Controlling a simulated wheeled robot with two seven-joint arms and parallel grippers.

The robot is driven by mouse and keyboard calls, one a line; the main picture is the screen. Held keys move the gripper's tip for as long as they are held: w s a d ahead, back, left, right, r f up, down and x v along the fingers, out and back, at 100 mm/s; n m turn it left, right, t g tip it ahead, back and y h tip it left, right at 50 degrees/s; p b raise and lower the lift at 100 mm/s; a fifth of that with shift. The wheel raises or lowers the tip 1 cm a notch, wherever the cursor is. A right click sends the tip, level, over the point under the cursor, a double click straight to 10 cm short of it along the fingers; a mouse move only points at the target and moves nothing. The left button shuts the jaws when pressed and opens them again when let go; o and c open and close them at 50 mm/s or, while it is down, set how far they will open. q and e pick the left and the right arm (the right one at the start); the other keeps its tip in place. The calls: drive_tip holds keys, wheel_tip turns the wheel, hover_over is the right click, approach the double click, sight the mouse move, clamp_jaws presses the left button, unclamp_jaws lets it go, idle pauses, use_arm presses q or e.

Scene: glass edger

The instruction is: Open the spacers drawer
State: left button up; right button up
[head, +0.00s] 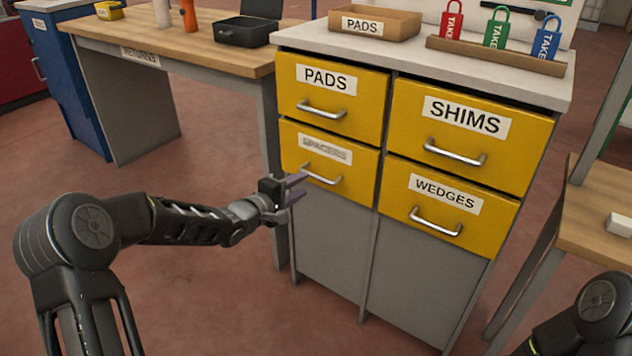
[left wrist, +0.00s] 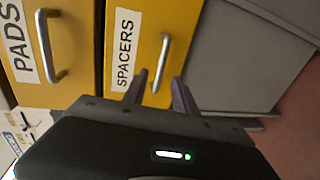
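The spacers drawer (head: 328,180) is the lower left yellow drawer of the cabinet, with a worn, faded label and a silver bar handle (head: 322,174). It looks closed. In the left wrist view the label reads SPACERS clearly and the handle (left wrist: 162,62) shows ahead of the fingers. My left gripper (head: 297,188) is open, its two purple-grey fingers pointing at the handle. In the left wrist view the fingertips (left wrist: 160,80) lie on either side of the handle's lower end in the picture; I cannot tell if they touch it. My right gripper is not in view.
The PADS drawer (head: 332,96) is above, with SHIMS (head: 467,130) and WEDGES (head: 446,206) to the right, all closed. A wooden PADS tray (head: 375,24) and several coloured padlocks stand on the cabinet top. A wooden returns table (head: 190,40) stands left. The floor before the cabinet is clear.

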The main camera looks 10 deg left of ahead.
sight(316, 175)
use_arm(q)
drive_tip(key=b+x, duration=0.2)
drive_tip(key=x, duration=0.5)
drive_tip(key=shift+w+d+f, duration=0.1)
drive_tip(key=shift+w+f, duration=0.1)
drive_tip(key=shift+w, duration=0.15)
drive_tip(key=shift+c, duration=0.2)
clamp_jaws()
idle(1.1)
